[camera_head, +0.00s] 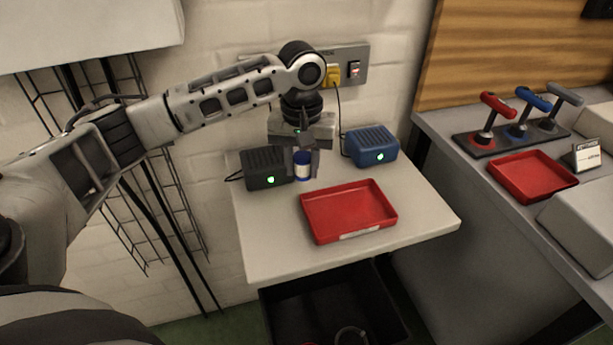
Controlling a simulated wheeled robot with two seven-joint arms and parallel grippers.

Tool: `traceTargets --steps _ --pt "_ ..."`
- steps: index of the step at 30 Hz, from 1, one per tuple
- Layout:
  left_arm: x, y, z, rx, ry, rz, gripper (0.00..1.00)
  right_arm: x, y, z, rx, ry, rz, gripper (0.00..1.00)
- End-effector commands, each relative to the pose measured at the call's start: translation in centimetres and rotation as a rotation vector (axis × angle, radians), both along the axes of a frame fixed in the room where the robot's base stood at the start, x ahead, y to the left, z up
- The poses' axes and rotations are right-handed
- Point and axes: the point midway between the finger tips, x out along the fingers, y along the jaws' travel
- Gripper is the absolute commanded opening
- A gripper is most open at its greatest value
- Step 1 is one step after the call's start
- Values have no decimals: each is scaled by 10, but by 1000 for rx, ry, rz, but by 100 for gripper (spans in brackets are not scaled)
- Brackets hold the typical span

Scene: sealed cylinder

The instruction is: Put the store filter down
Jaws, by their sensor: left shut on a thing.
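The store filter appears to be the small blue and white cylinder (302,167) in the head view. My left gripper (302,156) comes in from above and is shut on it. The cylinder is upright, between a dark box with a green light (264,167) and a blue box (370,146), behind a red tray (348,211). I cannot tell whether its bottom touches the white table (262,245). The red tray on this table looks empty. My right gripper is not in view.
A yellow plug (333,76) and a cord hang at the wall panel behind the blue box. A grey counter on the right holds several coloured levers (520,126), another red tray (533,177) and a small sign (586,155). A dark bin (290,315) stands below the table.

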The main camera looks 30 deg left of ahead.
Motion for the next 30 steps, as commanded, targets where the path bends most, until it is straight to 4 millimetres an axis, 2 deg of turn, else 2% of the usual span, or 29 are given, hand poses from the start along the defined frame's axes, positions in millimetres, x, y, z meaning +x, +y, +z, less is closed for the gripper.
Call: traceTargets --steps 3,6,11,17,29,30 --pt "14 5 -19 -1 1 1 9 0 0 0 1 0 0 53" --pt "21 8 -27 -2 -1 1 9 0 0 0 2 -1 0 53" --pt "30 11 -39 0 0 0 9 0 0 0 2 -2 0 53" --pt "28 12 -64 1 0 -1 9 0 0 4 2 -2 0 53" --pt "28 11 -69 -1 1 -1 9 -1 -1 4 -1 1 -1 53" --pt "28 11 -70 -1 0 -1 40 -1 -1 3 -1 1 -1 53"
